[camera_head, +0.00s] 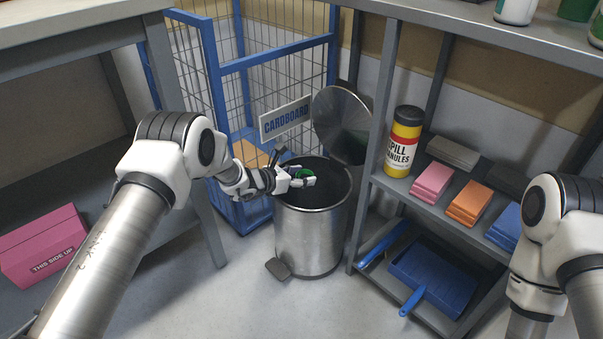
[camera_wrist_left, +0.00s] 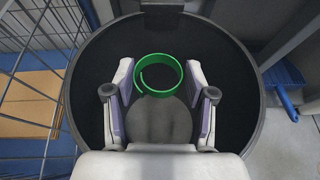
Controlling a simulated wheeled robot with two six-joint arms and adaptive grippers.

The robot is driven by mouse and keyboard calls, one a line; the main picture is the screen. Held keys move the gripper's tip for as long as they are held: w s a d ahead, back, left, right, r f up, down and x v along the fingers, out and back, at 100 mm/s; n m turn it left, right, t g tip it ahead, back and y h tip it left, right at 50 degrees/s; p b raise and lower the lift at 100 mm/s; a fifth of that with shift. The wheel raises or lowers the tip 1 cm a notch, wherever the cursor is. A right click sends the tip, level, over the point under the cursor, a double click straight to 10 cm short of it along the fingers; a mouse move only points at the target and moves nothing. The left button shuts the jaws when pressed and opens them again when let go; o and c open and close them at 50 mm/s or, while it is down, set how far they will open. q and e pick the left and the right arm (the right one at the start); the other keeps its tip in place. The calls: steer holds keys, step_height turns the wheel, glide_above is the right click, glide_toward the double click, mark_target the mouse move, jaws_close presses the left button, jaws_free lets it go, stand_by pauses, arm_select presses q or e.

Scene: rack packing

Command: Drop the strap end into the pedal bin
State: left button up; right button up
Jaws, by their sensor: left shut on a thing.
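The strap end is a green curled band (camera_head: 304,172); in the left wrist view it shows as a green loop (camera_wrist_left: 160,94) between the fingertips. My left gripper (camera_head: 302,180) is shut on it and holds it over the mouth of the pedal bin. The pedal bin (camera_head: 312,240) is a round brushed-metal can with a dark inside, its lid (camera_head: 343,115) tipped up and open at the back. In the left wrist view the bin's dark rim (camera_wrist_left: 72,90) surrounds the fingers. My right gripper is out of view; only part of that arm shows at the right.
A blue wire cage (camera_head: 275,60) with a CARDBOARD sign (camera_head: 286,119) stands behind and left of the bin. A grey shelf (camera_head: 420,200) with a spill granules canister (camera_head: 404,142) and coloured stacks stands close on the right. A pink box (camera_head: 42,245) sits at the left.

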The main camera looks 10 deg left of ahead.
arm_select(q)
steer(key=shift+f, duration=0.25)
steer(key=o, duration=0.8)
steer(key=shift+o, duration=0.2)
steer(key=v, duration=1.2)
